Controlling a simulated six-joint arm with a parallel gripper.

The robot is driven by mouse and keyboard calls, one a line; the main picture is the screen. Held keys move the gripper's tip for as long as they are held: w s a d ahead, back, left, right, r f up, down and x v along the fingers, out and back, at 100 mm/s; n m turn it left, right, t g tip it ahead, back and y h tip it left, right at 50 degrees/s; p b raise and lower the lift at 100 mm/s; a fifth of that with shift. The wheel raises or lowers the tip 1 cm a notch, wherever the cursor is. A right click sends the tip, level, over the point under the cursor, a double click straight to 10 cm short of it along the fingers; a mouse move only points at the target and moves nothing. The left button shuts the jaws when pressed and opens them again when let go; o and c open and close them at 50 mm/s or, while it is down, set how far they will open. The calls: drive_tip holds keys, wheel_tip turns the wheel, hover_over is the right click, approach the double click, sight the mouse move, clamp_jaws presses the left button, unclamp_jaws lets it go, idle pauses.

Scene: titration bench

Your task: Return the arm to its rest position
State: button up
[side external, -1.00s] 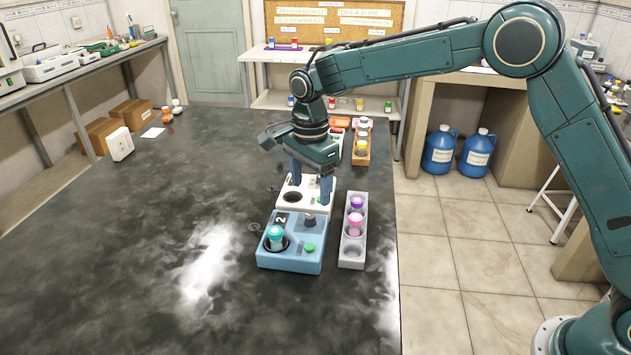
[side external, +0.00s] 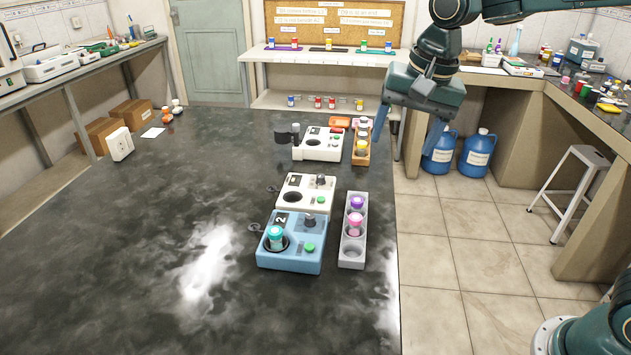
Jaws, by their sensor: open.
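My gripper (side external: 408,138) is at the upper right of the side external view, raised beyond the right edge of the dark bench (side external: 150,230). Its two blue fingers are spread apart, pointing down, with nothing between them. The arm above it runs out of the top right of the picture. A blue device (side external: 292,257) marked 2 stands on the bench, with a teal-capped vial (side external: 276,234) in its round well. A white device (side external: 302,198) stands behind it, its well empty. A second white device (side external: 318,151) stands farther back.
A grey rack (side external: 352,252) holds purple-capped and pink-capped vials. An orange rack (side external: 361,157) with vials stands behind it. Blue jugs (side external: 478,153) and a stool (side external: 580,170) are on the floor at right. The left part of the bench is largely clear.

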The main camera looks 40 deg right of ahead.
drive_tip(key=s+d+n+t, duration=0.1)
drive_tip(key=s+d+n, duration=0.2)
drive_tip(key=s, duration=0.7)
drive_tip(key=s+d+f+n+t, duration=0.1)
drive_tip(key=s+d+n+t, duration=0.1)
drive_tip(key=s+n, duration=0.4)
drive_tip(key=s, duration=0.4)
drive_tip(key=shift+s+d, duration=0.35)
drive_tip(key=shift+d, duration=0.05)
